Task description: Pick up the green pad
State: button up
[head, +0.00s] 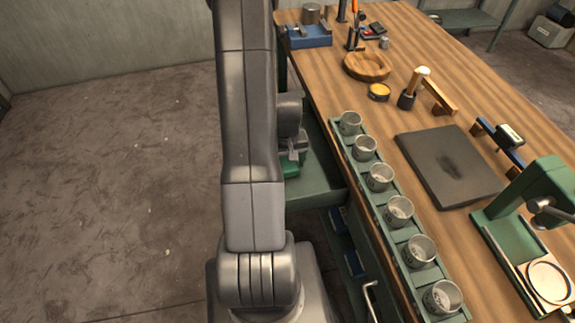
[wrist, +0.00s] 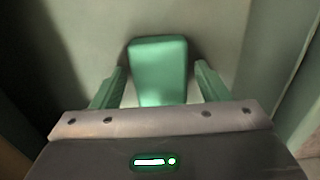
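The green pad (wrist: 158,62) is a rounded rectangular block in the middle of the wrist view. It rests on a pale flat surface. My gripper (wrist: 160,78) is open, with one green finger on each side of the pad and a visible gap on both sides. The pad's near end is hidden behind the gripper body. In the head view my gripper (head: 297,152) points down over an open green drawer (head: 318,183). Only a sliver of the green pad (head: 291,170) shows beside my arm there.
The wooden workbench (head: 450,70) stands right of the drawer. A green rack (head: 408,234) with several metal cups (head: 380,177) runs along its near edge. A dark mat (head: 450,165) and a green press (head: 535,205) are on the bench. Drawer walls rise close to my gripper.

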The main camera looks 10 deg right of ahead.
aim_at(287, 163)
jog(key=c, duration=0.8)
jog(key=shift+r, duration=0.1)
notch_tip(287, 163, up, 10)
